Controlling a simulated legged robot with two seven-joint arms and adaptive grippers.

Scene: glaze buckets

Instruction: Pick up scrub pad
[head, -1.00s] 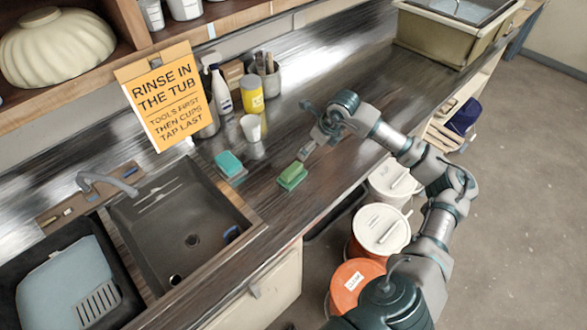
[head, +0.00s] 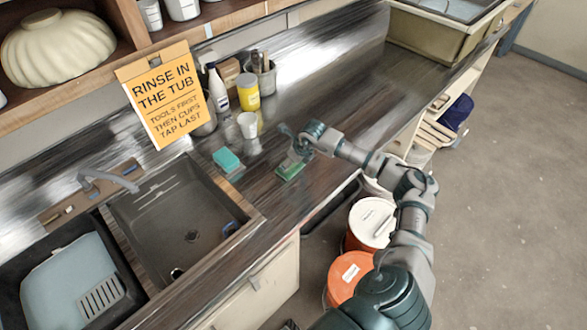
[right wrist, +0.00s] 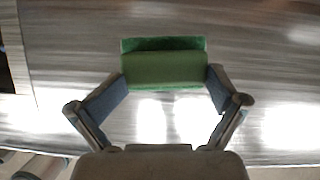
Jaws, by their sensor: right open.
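The green scrub pad (head: 289,170) lies on the counter to the right of the sink. In the right wrist view the pad (right wrist: 165,68) sits ahead of my open right gripper (right wrist: 166,88), with the fingertips close to its near corners. I cannot tell whether they touch it. In the head view my right gripper (head: 293,158) is low over the counter at the pad and hides part of it. A teal sponge (head: 227,160) lies to the left of the pad, near the sink edge. My left gripper is not in view.
The sink (head: 180,220) is to the left. Lidded buckets (head: 372,222) stand on the floor by the counter. The counter's right stretch is clear.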

